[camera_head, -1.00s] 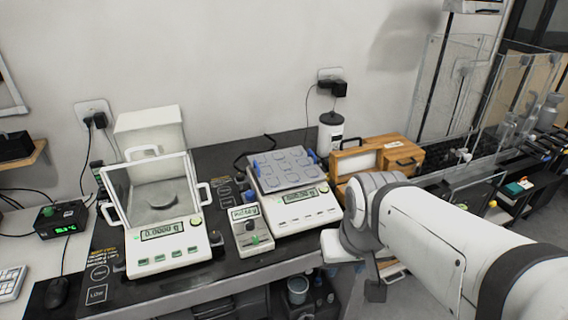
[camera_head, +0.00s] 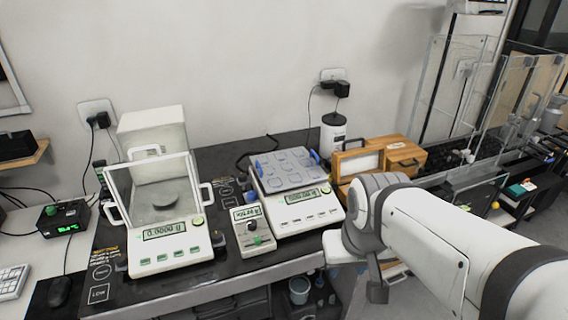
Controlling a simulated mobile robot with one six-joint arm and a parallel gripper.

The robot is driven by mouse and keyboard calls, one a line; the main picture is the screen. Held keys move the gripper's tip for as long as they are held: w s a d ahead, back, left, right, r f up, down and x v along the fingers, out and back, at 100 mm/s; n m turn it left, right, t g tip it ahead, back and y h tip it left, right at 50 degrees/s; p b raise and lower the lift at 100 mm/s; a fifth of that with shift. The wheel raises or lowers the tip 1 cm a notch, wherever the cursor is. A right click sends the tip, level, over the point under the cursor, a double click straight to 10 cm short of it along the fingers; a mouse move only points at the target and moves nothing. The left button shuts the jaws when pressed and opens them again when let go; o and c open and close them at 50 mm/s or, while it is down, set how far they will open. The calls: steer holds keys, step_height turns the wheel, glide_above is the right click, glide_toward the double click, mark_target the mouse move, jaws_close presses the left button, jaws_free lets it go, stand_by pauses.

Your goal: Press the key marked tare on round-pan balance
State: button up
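The round-pan balance (camera_head: 165,245) stands at the left of the dark table, with a glass draft shield around a small round grey pan (camera_head: 165,200). Its display (camera_head: 165,230) and a row of small keys with green marks (camera_head: 162,258) are on the sloped front panel; the key labels are too small to read. My arm reaches in from the right, and my gripper (camera_head: 376,290) hangs in front of the table's right part, well to the right of the balance. Its fingers are too small and partly hidden, so I cannot tell whether they are open.
A second balance (camera_head: 310,211) with a square platform carrying a grey tray (camera_head: 286,168) stands to the right. A small handheld device (camera_head: 252,236) sits between the balances. A wooden case (camera_head: 405,155) and a white bottle (camera_head: 333,138) stand behind my arm. A mouse (camera_head: 60,291) lies at left.

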steer(key=shift+c, duration=0.3)
jaws_close()
stand_by(1.4)
